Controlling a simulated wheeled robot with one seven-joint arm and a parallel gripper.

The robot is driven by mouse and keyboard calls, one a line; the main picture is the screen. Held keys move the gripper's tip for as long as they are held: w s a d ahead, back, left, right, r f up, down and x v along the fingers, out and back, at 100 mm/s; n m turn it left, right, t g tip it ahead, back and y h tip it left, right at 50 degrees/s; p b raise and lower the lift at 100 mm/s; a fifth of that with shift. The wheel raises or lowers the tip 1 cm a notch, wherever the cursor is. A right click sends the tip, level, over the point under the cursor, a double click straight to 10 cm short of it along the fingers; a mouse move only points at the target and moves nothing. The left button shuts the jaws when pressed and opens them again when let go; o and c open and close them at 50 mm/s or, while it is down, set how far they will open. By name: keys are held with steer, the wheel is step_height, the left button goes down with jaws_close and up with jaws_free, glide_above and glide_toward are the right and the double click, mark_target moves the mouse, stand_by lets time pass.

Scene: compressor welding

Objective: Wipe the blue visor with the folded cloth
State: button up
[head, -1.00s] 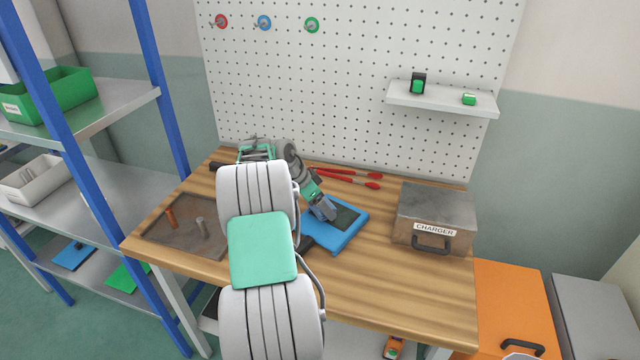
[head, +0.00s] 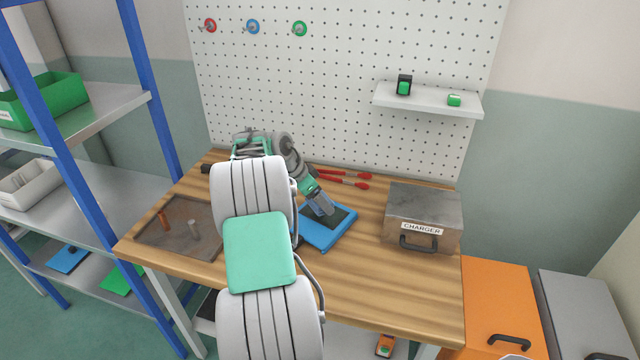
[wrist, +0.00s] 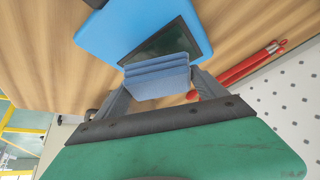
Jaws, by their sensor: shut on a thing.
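The blue visor (head: 318,240) lies flat on the wooden workbench, with a dark window in its middle. It also shows in the wrist view (wrist: 110,35), where its dark window (wrist: 185,38) is partly covered by the cloth. The folded cloth (wrist: 157,76) is blue-grey with stacked layers. My gripper (wrist: 160,88) is shut on the cloth and holds it at the visor's dark window; I cannot tell whether the cloth touches it. In the head view my gripper (head: 322,208) reaches down over the visor, and my arm hides the visor's left side.
A metal charger box (head: 424,215) stands right of the visor. Red-handled tools (head: 343,178) lie behind it near the pegboard (head: 330,90). A tray (head: 180,228) with small posts lies at the left. The bench front right is clear.

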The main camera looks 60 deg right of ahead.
steer(key=shift+w+r+p, duration=0.1)
steer(key=shift+r+p, duration=1.1)
steer(key=shift+r, duration=0.95)
